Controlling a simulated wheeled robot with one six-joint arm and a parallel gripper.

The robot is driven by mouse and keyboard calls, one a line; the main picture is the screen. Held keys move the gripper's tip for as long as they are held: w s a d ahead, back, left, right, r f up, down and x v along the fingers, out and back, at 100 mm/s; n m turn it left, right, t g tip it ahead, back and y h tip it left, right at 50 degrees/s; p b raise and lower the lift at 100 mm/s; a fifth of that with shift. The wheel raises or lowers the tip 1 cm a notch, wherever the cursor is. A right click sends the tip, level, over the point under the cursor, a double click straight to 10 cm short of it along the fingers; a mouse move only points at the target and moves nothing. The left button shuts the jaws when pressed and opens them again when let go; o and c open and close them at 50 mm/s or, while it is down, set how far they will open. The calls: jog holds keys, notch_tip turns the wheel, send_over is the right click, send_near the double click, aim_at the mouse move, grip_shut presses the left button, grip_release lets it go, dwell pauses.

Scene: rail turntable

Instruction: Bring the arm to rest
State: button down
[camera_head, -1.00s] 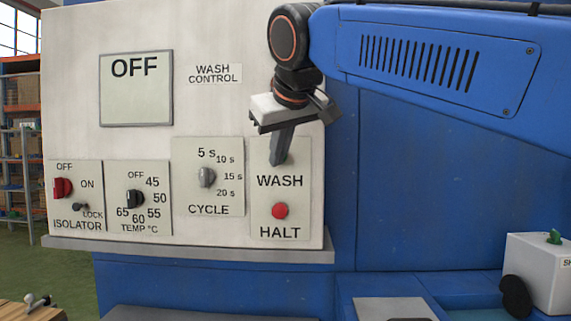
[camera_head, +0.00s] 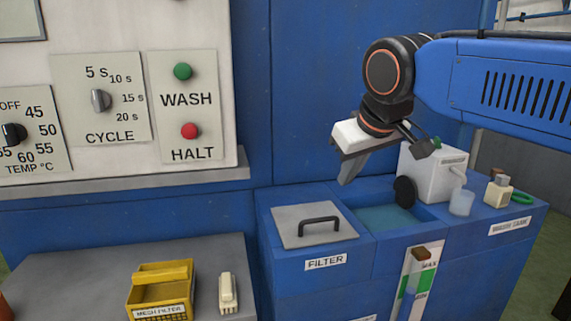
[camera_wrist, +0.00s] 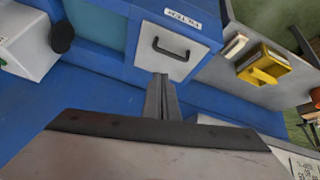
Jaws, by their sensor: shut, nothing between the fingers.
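My gripper (camera_head: 347,172) hangs from my blue arm right of the wash control panel (camera_head: 205,90), in front of the blue machine wall. Its fingers are shut with nothing between them. In the head view it appears above the grey filter lid (camera_head: 290,225) and the blue wash tank's open basin (camera_head: 390,218). It touches nothing that I can see. In the wrist view the closed fingers (camera_wrist: 161,90) point toward the filter lid (camera_wrist: 150,62) with its black handle. The green WASH button (camera_head: 183,71) and red HALT button (camera_head: 189,131) are uncovered.
A white box (camera_head: 432,172) with a black disc stands behind the basin, with a clear cup (camera_head: 461,201) and a small bottle (camera_head: 498,190) at its right. A yellow mesh filter tray (camera_head: 160,290) and a white brush-like item (camera_head: 228,293) lie on the grey bench (camera_head: 70,280).

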jog(key=s+d+f+m, duration=0.1)
jog(key=s+d+f, duration=0.4)
jog(key=f, duration=0.3)
jog(key=s+d+f+m+g+h, duration=0.1)
jog(key=s+d+f+m, duration=0.1)
jog(key=s+d+f, duration=0.3)
jog(key=s+d+f+m, duration=0.2)
jog(key=s+d+f, duration=0.4)
jog(key=f, duration=0.6)
jog(key=shift+s+f+g, duration=0.2)
jog(key=shift+s+g, duration=0.2)
jog(key=shift+s, duration=0.4)
